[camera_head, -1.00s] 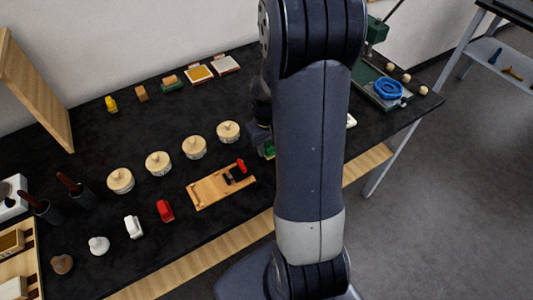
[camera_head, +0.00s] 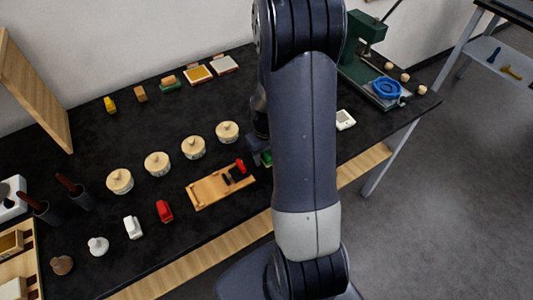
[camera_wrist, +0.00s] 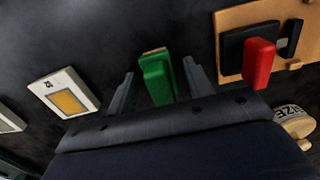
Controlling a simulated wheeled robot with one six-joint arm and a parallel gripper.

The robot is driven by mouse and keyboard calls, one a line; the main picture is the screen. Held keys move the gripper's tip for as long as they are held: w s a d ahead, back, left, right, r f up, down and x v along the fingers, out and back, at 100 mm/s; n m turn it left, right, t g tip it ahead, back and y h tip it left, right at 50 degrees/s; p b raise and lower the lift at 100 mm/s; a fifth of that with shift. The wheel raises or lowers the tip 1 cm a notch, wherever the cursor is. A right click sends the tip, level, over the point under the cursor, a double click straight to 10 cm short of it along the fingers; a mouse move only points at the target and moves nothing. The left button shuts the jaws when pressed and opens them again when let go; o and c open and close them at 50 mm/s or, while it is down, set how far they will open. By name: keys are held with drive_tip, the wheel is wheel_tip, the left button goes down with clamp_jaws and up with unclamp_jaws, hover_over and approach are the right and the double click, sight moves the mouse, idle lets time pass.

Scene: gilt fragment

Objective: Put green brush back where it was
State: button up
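The green brush (camera_wrist: 157,78) is between the two fingers of my gripper (camera_wrist: 160,88) in the wrist view. Dark gaps show between the brush and each finger, so my gripper is open around it. In the head view only a little of the green brush (camera_head: 267,158) shows beside my arm, by the right end of the wooden tray (camera_head: 207,193). The tray holds a red brush (camera_head: 240,166) and dark parts; in the wrist view the red brush (camera_wrist: 259,63) is right of my gripper. I cannot tell whether the green brush touches the table.
Round lidded tins (camera_head: 193,147) stand in a row behind the tray. A red item (camera_head: 164,211) and a white item (camera_head: 133,227) stand to its left. A white framed piece (camera_head: 345,119) lies right of my arm. A green press (camera_head: 365,40) stands at the back right.

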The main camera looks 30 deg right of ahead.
wheel_tip(320, 180, up, 12)
drive_tip(key=shift+r, duration=0.15)
idle(0.7)
drive_tip(key=shift+d, duration=0.1)
